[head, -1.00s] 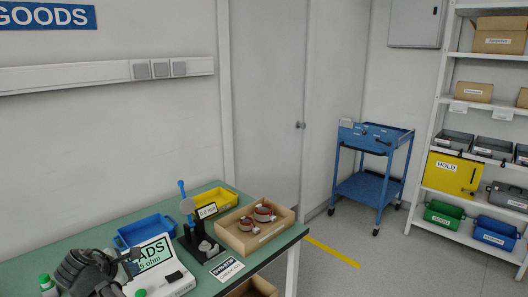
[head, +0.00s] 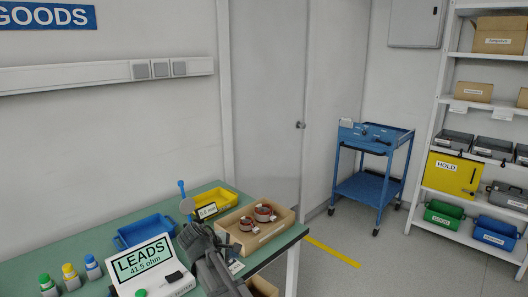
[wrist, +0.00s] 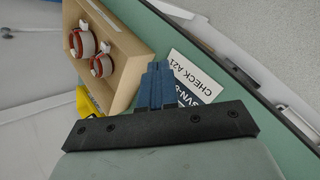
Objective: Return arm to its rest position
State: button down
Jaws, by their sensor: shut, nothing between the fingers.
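My gripper (wrist: 157,72) shows in the wrist view as blue fingers pressed together, shut and empty, above the bench near a printed label card (wrist: 198,82) and an open wooden box (wrist: 130,52). In the head view my dark grey arm (head: 212,262) reaches in from the bottom edge over the bench, between the meter and the box; its fingertips cannot be made out there. The box (head: 284,230) holds two copper-wound stators (head: 263,212). My arm hides most of the label card and part of the test stand behind it.
The green bench (head: 88,246) carries a white meter (head: 150,268) reading LEADS 41.5 ohm, a blue bin (head: 145,232), a yellow bin (head: 222,200) and three small bottles (head: 70,277). A blue trolley (head: 370,185) and a shelf rack (head: 445,130) stand beyond, with clear floor between.

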jog(key=d+f+m+g, duration=0.3)
jog(key=d+f+m, duration=0.1)
jog(key=d+f, duration=0.8)
jog(key=s+d+f+m+g, duration=0.2)
jog(key=s+d+f, duration=0.35)
jog(key=f, duration=0.35)
jog(key=s+d+f+m+g, duration=0.1)
jog(key=s+d+f, duration=0.3)
jog(key=s+f, duration=0.3)
jog(key=s+d+f+m+g+y, duration=0.1)
jog(key=s+d+f+m+g, duration=0.1)
jog(key=s+f, duration=0.5)
jog(key=s+d+f+m+g+y, duration=0.2)
jog(key=s+f+m, duration=0.2)
jog(key=s, duration=1.1)
jog(key=s+d+f+m+g+y, duration=0.2)
jog(key=s+f+m+g, duration=0.1)
jog(key=s+f, duration=0.6)
jog(key=shift+s+f+m, duration=0.3)
jog(key=shift+s, duration=0.85)
jog(key=c, duration=1.9)
grip_release()
